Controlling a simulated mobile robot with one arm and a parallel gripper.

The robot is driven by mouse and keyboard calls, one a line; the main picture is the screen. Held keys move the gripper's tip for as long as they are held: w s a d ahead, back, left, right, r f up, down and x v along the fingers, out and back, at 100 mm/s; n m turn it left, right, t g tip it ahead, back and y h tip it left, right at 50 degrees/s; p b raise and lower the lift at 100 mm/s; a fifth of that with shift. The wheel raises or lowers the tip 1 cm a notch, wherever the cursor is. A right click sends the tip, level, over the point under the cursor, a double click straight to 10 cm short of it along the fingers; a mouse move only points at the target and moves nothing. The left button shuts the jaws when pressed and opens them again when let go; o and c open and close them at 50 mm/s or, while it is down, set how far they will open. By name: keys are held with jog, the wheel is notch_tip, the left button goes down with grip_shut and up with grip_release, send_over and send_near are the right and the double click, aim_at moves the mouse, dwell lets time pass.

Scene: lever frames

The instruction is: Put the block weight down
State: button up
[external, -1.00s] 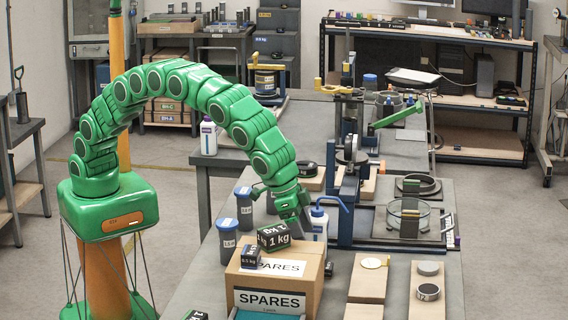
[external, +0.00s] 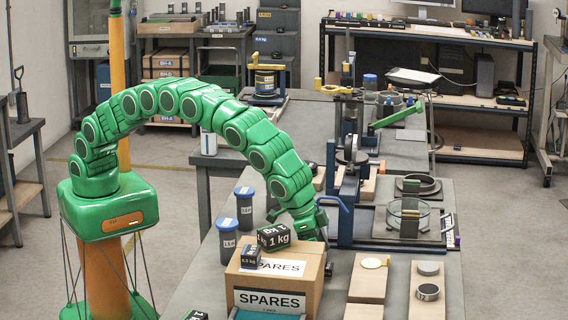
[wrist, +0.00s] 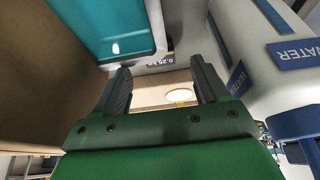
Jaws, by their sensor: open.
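The black and green 1 kg block weight (external: 273,238) sits at the back edge of the cardboard SPARES box (external: 318,280) in the external view. It stands slightly tilted, and I cannot tell exactly what its underside rests on. My gripper (wrist: 160,76) is open, with nothing between its fingers in the wrist view. In the external view it points down to the right of the block, apart from it, and its fingertips are hidden behind the box. The block is not recognisable in the wrist view.
A smaller dark block (external: 250,257) sits on the box, and another block (external: 196,315) lies at the bench's front left. Blue-lidded jars (external: 244,212) stand behind the box. Wooden boards (external: 368,282) lie to the right.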

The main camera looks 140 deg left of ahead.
aim_at(329, 265)
jog(key=shift+x, duration=2.05)
jog(key=shift+w+a+r, duration=0.1)
jog(key=shift+w+r, duration=0.05)
grip_shut()
jog(key=shift+r, duration=0.15)
